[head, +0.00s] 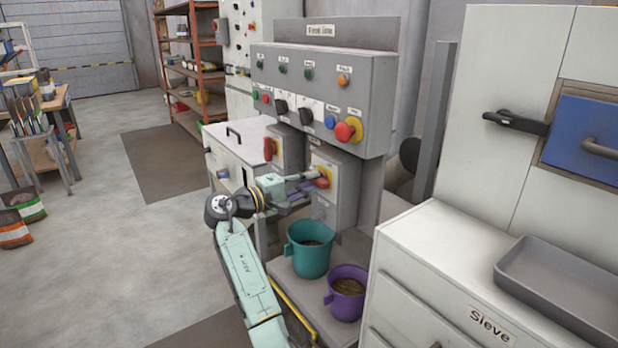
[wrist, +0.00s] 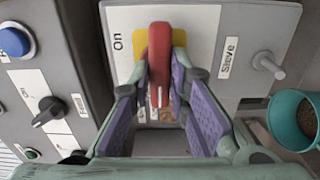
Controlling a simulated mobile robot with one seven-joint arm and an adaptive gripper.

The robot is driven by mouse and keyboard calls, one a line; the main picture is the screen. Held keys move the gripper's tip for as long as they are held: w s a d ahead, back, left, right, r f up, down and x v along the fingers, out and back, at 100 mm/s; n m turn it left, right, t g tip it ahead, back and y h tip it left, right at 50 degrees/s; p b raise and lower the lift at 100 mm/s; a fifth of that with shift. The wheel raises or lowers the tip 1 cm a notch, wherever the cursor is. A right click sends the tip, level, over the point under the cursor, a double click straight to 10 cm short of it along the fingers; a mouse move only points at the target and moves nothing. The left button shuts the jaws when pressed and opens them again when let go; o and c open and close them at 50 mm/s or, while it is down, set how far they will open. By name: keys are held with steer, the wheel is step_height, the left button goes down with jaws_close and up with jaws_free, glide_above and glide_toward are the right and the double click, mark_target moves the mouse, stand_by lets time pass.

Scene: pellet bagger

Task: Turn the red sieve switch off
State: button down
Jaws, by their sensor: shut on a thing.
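The red sieve switch (wrist: 159,60) has a red lever on a yellow plate (wrist: 190,46), on a grey box marked "On" and "Sieve" in the wrist view. My gripper (wrist: 161,88) is shut on the red lever, with its purple-padded fingers on either side of it. In the head view, my gripper (head: 308,184) reaches from the left to the front of the grey switch box (head: 343,192). There the fingers partly hide the lever.
A second red switch (head: 269,149) is on a box to the left. Above is a control panel (head: 318,92) with a red emergency button (head: 345,131). Below stand a teal bucket (head: 309,258) and a purple bucket (head: 330,298). A white cabinet (head: 405,262) stands close on the right.

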stand_by(0.4)
steer(key=shift+r, duration=0.1)
steer(key=c, duration=1.5)
jaws_free()
steer(key=v, duration=1.2)
steer(key=shift+a, duration=0.1)
